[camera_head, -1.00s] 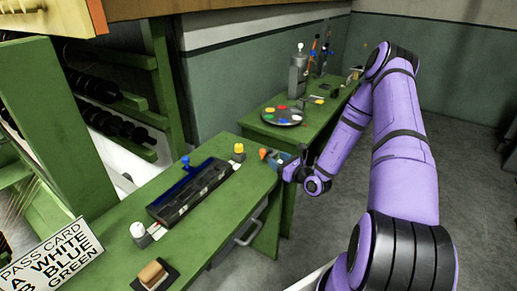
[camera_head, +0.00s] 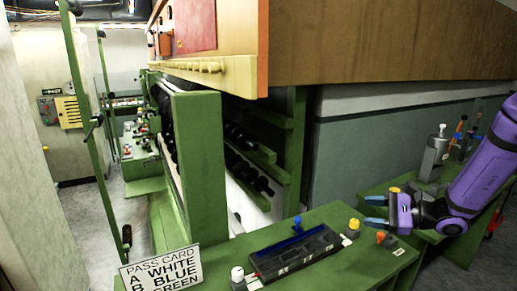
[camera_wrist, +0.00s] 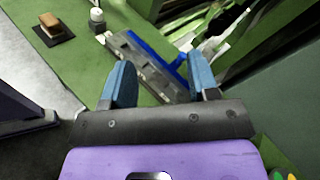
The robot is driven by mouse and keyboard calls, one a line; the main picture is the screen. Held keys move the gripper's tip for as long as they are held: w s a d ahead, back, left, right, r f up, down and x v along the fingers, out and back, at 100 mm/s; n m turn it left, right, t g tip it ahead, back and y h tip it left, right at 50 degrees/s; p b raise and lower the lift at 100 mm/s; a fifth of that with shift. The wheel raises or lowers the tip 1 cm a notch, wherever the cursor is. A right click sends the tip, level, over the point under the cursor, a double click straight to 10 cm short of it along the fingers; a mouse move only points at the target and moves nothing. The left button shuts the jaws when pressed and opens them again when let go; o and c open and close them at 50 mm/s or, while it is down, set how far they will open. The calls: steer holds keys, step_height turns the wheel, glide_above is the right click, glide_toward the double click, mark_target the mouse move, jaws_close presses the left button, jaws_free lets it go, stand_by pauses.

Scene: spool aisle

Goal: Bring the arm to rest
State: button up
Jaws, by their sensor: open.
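My purple arm (camera_head: 485,165) reaches in from the right of the head view. My gripper (camera_head: 371,211) has two blue fingers, held apart and empty, pointing left. It is above the right end of the near green bench, close to the yellow-topped and orange-topped pegs. In the wrist view my gripper (camera_wrist: 160,82) shows its two fingers spread, with a black tray with a blue part (camera_wrist: 150,68) beyond them. Nothing is between the fingers.
The green bench (camera_head: 330,215) holds the black tray (camera_head: 295,252), a white-topped peg (camera_head: 238,277), a yellow-topped peg (camera_head: 353,228) and an orange-topped peg (camera_head: 387,238). A pass card (camera_head: 160,270) stands at front left. A grey bottle (camera_head: 434,155) stands on the farther bench. A green frame (camera_head: 205,160) rises behind.

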steer(key=s+a+r+n+g+h, duration=0.2)
steer(key=s+a+r+n+g, duration=0.3)
steer(key=s+r+n, duration=0.15)
steer(key=s+d+r+n+t+h, duration=0.1)
steer(key=s+r+n+h, duration=0.4)
steer(key=s, duration=0.5)
steer(key=s+d+r+n+t+h, duration=0.2)
steer(key=s+d+r+n+h, duration=0.2)
steer(key=s+r+h, duration=0.3)
steer(key=s+r+n, duration=0.1)
steer(key=s, duration=0.3)
steer(key=shift+r+h, duration=0.25)
steer(key=shift+h, duration=0.05)
steer(key=shift+s, duration=0.1)
stand_by(1.5)
